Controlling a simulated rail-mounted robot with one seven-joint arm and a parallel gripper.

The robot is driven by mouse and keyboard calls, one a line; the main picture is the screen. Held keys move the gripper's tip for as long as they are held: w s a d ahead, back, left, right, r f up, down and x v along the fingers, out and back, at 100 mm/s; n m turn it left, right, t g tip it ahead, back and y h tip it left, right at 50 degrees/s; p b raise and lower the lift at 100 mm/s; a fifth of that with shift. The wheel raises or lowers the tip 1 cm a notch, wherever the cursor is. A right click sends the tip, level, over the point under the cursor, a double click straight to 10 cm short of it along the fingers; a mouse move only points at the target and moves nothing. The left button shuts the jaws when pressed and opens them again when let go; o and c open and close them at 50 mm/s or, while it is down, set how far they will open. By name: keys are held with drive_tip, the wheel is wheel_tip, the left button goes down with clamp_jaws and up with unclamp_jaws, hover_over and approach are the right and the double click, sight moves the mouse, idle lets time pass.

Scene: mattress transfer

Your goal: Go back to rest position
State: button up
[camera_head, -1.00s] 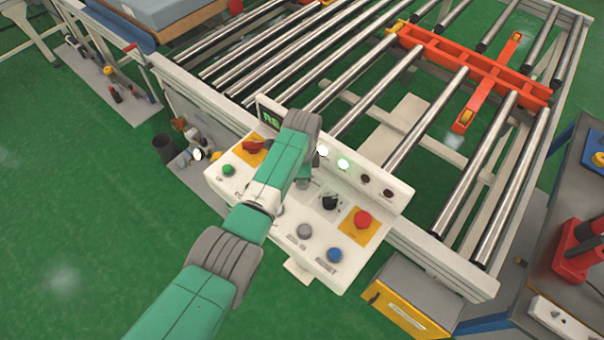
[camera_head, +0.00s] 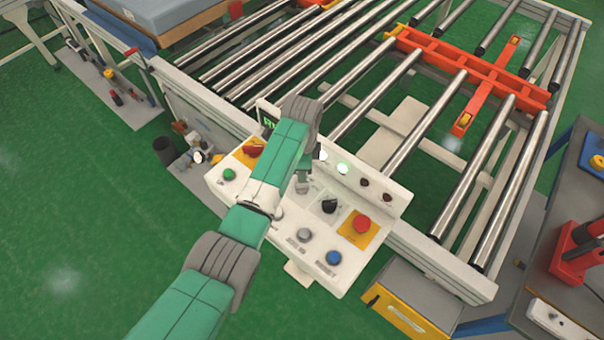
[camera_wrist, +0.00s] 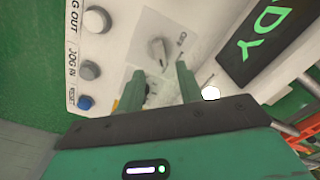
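My green arm reaches from the bottom of the head view over a white control panel (camera_head: 291,234). My gripper (camera_wrist: 160,68) shows in the wrist view as two green fingers set apart, with a gap between them and nothing held. It hangs over the panel face near a grey rotary knob (camera_wrist: 160,50); whether it touches anything is unclear. A blue button (camera_head: 334,258), a grey button (camera_head: 305,235), a red emergency button (camera_head: 361,223) and a black selector (camera_head: 330,203) are in view.
A roller conveyor (camera_head: 440,120) with an orange-red crossbar (camera_head: 470,68) lies behind the panel. A mattress (camera_head: 165,12) is at the upper left. A grey table with a red device (camera_head: 577,255) stands at right.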

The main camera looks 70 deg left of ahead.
wheel_tip(320, 180, up, 2)
idle(0.7)
